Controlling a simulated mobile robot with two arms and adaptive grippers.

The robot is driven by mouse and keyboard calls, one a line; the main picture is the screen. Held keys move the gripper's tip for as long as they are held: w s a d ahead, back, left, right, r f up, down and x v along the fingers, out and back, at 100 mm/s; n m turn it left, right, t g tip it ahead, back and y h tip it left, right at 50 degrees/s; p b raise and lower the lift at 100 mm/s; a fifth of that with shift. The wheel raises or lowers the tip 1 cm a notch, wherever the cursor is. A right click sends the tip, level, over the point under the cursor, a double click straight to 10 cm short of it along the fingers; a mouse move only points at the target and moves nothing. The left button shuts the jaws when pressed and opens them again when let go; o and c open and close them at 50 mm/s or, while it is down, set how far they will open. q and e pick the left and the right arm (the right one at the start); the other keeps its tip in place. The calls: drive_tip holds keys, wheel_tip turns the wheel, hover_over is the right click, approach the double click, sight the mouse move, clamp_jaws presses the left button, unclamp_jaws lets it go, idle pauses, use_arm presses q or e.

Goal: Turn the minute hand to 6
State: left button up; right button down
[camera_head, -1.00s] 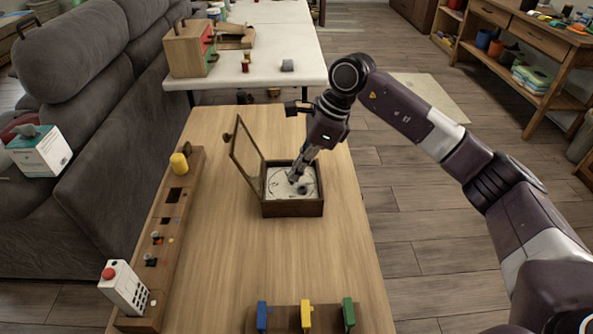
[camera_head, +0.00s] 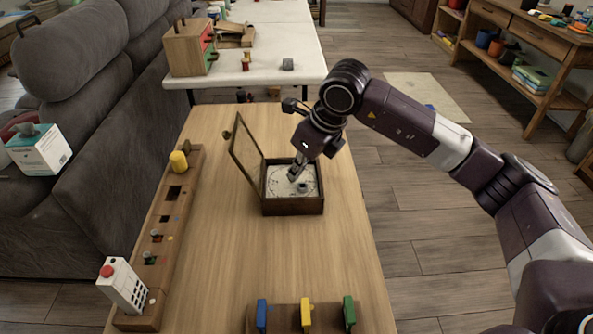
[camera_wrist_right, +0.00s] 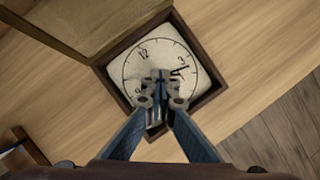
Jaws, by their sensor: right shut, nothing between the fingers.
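The clock is a wooden box (camera_head: 293,209) on the near table, with a white dial (camera_head: 311,178) inside. Its framed glass lid (camera_head: 246,150) stands open on the left side. My right gripper (camera_head: 293,177) reaches down into the box with its fingertips shut and empty, over the dial. In the right wrist view the gripper (camera_wrist_right: 160,78) covers the dial's middle and lower part. The 12 shows at the upper left of the dial (camera_wrist_right: 150,50), and dark marks of a hand or numeral (camera_wrist_right: 180,69) show right of the fingers. The minute hand cannot be told apart clearly. My left gripper is out of view.
A long wooden board with a yellow knob (camera_head: 178,162) lies along the table's left edge, with a white box with a red button (camera_head: 122,286) on its near end. A rack with blue, yellow and green clips (camera_head: 306,314) is at the front. Table between is clear.

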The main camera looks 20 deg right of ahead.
drive_tip(key=m+h, duration=0.1)
drive_tip(key=m, duration=0.1)
drive_tip(key=m+h+b, duration=0.1)
drive_tip(key=m, duration=0.2)
drive_tip(key=a+m+h+b, duration=0.1)
drive_tip(key=m, duration=0.2)
drive_tip(key=shift+s+f+t, duration=0.2)
drive_tip(key=shift+f+t, duration=0.1)
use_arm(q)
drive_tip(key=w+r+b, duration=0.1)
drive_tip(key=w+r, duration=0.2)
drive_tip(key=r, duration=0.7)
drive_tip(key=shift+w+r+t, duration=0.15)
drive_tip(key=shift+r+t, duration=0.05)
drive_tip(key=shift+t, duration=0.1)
use_arm(e)
drive_tip(key=shift+m+h, duration=0.7)
drive_tip(key=shift+m, duration=1)
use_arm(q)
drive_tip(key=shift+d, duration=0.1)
use_arm(e)
drive_tip(key=c, duration=2)
unclamp_jaws()
drive_tip(key=shift+w, duration=0.1)
drive_tip(key=shift+o, duration=0.2)
drive_tip(key=shift+r, duration=0.1)
drive_tip(key=shift+r, duration=0.2)
drive_tip(key=v, duration=1.1)
drive_tip(key=shift+r, duration=0.25)
